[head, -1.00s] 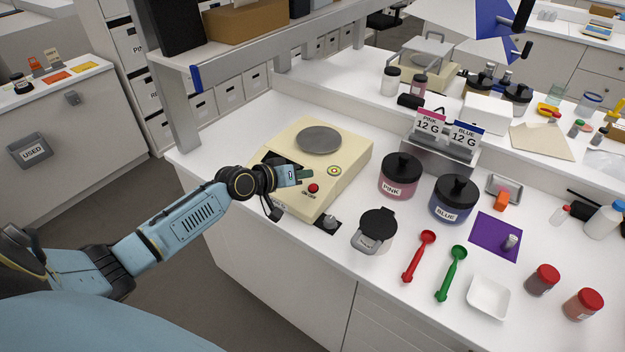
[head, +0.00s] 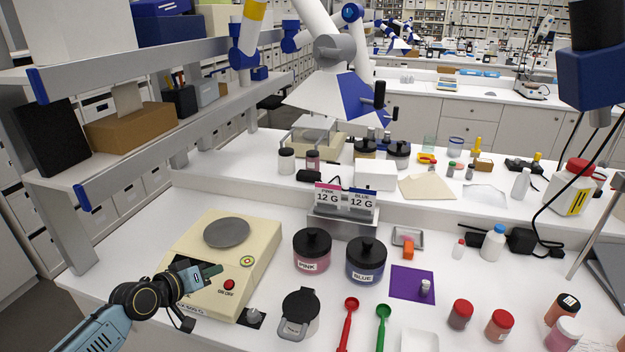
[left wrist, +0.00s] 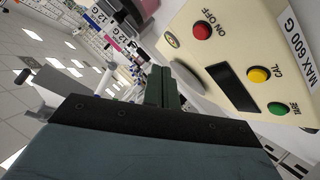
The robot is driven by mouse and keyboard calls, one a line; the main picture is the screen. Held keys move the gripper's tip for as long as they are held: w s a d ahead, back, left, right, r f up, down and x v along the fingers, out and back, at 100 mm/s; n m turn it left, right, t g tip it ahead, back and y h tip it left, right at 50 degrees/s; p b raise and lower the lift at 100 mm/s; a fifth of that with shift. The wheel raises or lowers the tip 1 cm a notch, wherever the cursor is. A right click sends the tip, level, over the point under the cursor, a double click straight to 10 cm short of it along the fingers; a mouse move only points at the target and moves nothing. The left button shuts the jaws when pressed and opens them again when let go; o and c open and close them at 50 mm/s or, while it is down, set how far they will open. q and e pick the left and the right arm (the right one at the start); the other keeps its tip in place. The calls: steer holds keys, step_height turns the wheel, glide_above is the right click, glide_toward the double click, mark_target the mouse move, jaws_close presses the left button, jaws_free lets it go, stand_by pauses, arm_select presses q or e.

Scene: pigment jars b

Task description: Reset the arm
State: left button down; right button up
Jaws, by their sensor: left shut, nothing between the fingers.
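My left gripper (head: 207,272) is shut and empty. In the head view it hangs over the front part of the cream balance (head: 254,254), left of its red ON/OFF button (head: 229,285). The balance has a bare round grey pan (head: 227,232). In the left wrist view the shut green fingers (left wrist: 162,88) are beside the balance (left wrist: 215,50), whose buttons and dark display show close by. I cannot tell whether the fingers touch the balance. My right gripper is not in view.
A red spoon (head: 347,322) and a green spoon (head: 383,326) lie near the front. A shelf (head: 150,160) rises at the left.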

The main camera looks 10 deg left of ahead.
arm_select(q)
steer(key=s+d+f+m+g, duration=0.3)
steer(key=s+d, duration=0.4)
steer(key=s, duration=0.1)
steer(key=s+d+f+m+g, duration=0.2)
steer(key=s+d+f, duration=0.2)
steer(key=s+d, duration=0.4)
steer(key=s+a+r+g+y, duration=0.1)
steer(key=s+r+g+y, duration=0.1)
steer(key=s, duration=0.6)
steer(key=s+a+r+g+y, duration=0.1)
steer(key=s+g+y, duration=0.1)
steer(key=s, duration=0.6)
step_height(320, 180, down, 30)
steer(key=s+m+b, duration=0.1)
steer(key=b, duration=0.6)
steer(key=s+a+f+g+b, duration=0.1)
steer(key=s+f+b, duration=0.2)
steer(key=s+f, duration=0.5)
steer(key=s+a+f+g+b, duration=0.1)
steer(key=s+f+b, duration=0.3)
steer(key=s+f, duration=0.5)
step_height(320, 180, down, 6)
steer(key=shift+s+a+f, duration=0.15)
steer(key=shift+a+f, duration=0.05)
steer(key=shift+a, duration=0.45)
